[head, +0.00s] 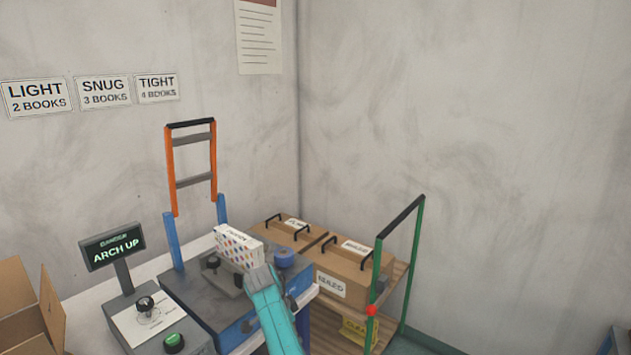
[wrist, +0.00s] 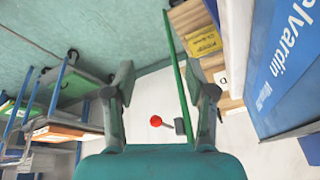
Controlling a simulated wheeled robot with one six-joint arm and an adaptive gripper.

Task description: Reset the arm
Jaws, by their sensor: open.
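My gripper (wrist: 164,84) is open in the wrist view, with its two grey fingers spread wide and nothing between them. Beyond them are the teal floor, a green post and a red ball knob (wrist: 155,121). A white stack of booklets with coloured dots (head: 238,246) sits on the machine's grey top, just behind my arm's end. The orange arch (head: 170,170) stands raised, and the display (head: 112,247) reads "ARCH UP".
A control box (head: 160,325) with a dial and green button stands left of the machine, beside an open cardboard box (head: 30,310). A green-framed cart (head: 415,270) with labelled cartons (head: 345,265) stands right. In the wrist view, blue-framed shelving (wrist: 60,110) is left and a blue panel (wrist: 285,65) right.

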